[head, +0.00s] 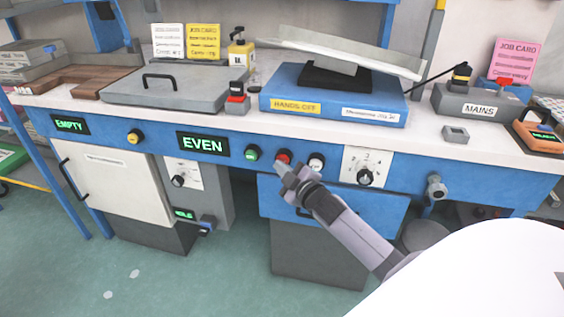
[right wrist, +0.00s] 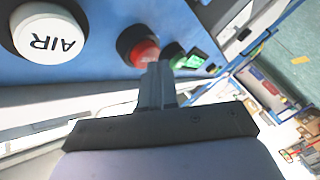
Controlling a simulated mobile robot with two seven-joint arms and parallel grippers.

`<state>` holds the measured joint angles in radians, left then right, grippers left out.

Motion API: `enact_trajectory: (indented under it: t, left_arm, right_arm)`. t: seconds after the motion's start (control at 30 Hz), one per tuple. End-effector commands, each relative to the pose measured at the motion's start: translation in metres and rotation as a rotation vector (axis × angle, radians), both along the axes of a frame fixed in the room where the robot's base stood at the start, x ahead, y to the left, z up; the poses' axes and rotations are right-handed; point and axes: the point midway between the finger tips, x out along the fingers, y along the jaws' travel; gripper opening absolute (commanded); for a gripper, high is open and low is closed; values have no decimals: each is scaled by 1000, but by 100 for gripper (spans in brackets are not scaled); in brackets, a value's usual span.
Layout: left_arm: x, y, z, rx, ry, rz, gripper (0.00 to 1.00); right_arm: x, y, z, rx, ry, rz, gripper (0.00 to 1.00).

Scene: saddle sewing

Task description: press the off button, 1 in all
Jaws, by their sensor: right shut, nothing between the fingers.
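The red button (head: 283,156), which I take as the off button, sits on the blue front panel between a green button (head: 252,152) and a white button (head: 316,160). My right gripper (head: 286,171) is shut and empty, its tips just below and in front of the red button. In the right wrist view the shut fingertips (right wrist: 159,67) overlap the edge of the red button (right wrist: 141,50). Whether they touch it I cannot tell. Its lettering is too small to read. My left gripper is not in view.
The white button reads AIR in the right wrist view (right wrist: 47,32). A dial (head: 366,176) is to the right of the buttons, and a green EVEN display (head: 202,144) to the left. A blue drawer front (head: 380,212) lies below. The worktop (head: 215,119) overhangs the panel.

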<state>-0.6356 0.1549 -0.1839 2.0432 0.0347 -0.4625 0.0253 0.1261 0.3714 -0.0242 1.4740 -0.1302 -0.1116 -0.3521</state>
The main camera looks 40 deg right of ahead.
Motion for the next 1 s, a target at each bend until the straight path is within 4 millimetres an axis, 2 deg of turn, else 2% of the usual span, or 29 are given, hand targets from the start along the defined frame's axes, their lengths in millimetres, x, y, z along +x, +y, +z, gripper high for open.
enact_trajectory:
  t: [1.0]
  left_arm:
    - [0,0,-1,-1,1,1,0]
  right_arm:
    - [5,-6,0,1,2,-1,0]
